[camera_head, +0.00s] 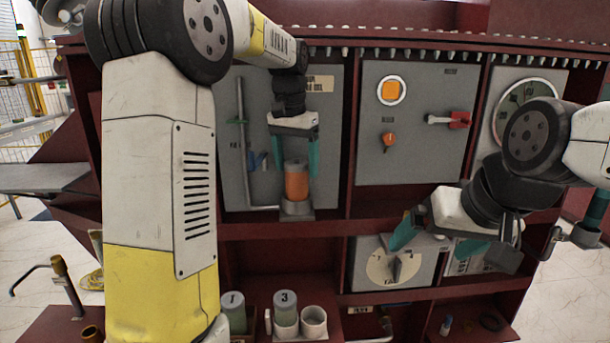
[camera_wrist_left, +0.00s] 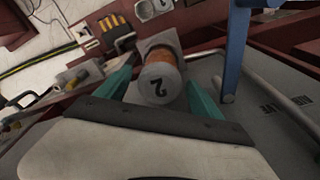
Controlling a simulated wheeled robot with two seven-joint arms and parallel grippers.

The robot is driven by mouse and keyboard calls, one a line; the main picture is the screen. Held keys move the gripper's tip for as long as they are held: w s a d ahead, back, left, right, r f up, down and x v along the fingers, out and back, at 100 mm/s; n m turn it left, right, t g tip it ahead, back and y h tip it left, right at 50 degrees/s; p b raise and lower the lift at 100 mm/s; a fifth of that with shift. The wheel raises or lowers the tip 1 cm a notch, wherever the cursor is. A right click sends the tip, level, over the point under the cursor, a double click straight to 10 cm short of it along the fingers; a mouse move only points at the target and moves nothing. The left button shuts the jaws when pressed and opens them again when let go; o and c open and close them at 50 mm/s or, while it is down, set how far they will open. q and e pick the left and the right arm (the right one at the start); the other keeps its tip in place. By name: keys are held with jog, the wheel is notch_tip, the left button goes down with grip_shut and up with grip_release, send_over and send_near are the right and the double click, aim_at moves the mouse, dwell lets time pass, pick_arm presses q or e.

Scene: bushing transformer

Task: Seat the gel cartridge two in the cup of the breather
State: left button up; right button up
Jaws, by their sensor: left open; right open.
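The gel cartridge two (camera_head: 296,182) is orange with a grey cap. It stands upright in the grey cup of the breather (camera_head: 297,211) on the left panel. In the left wrist view its cap, marked 2, faces the camera (camera_wrist_left: 159,84), and part of the cup (camera_wrist_left: 160,42) shows beyond it. My left gripper (camera_head: 294,160) is above the cartridge with its teal fingers open, one on each side of the cap. Whether the fingers touch it cannot be told. My right gripper (camera_head: 440,245) is open and empty in front of the lower right panel.
Cartridges 1 (camera_head: 233,312) and 3 (camera_head: 286,310) stand in holders on the lower shelf, beside an empty white holder (camera_head: 314,322). A blue lever (camera_wrist_left: 236,50) and a pipe are close to the left gripper. A dial (camera_head: 395,267) is near the right gripper.

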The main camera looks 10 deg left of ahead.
pick_arm(q)
jog(key=r, duration=0.6)
jog(key=s+r, duration=0.1)
jog(key=r, duration=0.2)
jog(key=shift+a, duration=0.2)
